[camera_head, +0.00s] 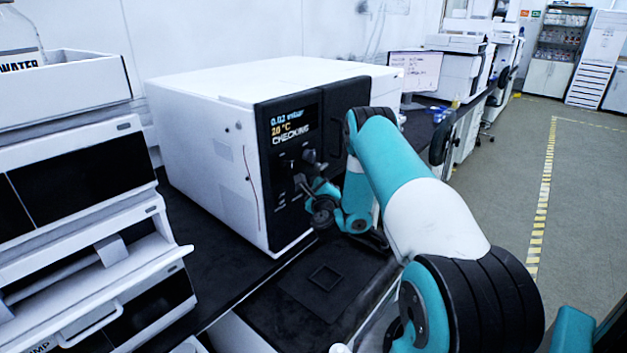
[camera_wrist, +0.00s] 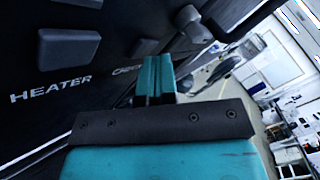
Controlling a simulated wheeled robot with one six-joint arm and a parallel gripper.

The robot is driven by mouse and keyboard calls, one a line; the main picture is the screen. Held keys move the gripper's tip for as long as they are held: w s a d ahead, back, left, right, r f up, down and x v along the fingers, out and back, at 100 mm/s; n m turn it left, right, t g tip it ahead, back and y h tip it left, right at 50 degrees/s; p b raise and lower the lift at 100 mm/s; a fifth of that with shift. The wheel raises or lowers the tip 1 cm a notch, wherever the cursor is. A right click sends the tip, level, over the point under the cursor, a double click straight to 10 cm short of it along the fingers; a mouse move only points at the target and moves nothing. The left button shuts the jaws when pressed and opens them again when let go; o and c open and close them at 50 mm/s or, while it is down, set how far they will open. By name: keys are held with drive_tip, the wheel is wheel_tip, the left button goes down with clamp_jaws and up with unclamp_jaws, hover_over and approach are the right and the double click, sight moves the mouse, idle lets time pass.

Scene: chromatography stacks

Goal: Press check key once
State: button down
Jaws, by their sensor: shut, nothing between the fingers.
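The white oven-like instrument (camera_head: 205,130) has a black front panel. My gripper (camera_head: 302,182) is at the panel below the display, partly hidden by the wrist. In the wrist view the shut, empty teal fingers (camera_wrist: 154,72) reach the panel beside a partly covered label starting with "CHEC" (camera_wrist: 125,70). A dark grey key (camera_wrist: 144,47) sits just above that label, close to the fingertips. I cannot tell whether they touch it.
Another grey key (camera_wrist: 67,47) sits above the HEATER label (camera_wrist: 50,90). A rounded knob (camera_wrist: 190,22) sticks out right of the fingers. White stacked modules (camera_head: 80,190) stand at left. The floor at right is clear.

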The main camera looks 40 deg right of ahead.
drive_tip(key=shift+s+f+b, duration=0.15)
drive_tip(key=shift+b, duration=0.75)
drive_tip(key=s+b, duration=0.1)
drive_tip(key=b, duration=0.2)
drive_tip(key=shift+s, duration=0.15)
drive_tip(key=shift+b, duration=0.4)
drive_tip(key=s+b, duration=0.5)
drive_tip(key=b, duration=0.5)
drive_tip(key=shift+d, duration=0.2)
idle(0.8)
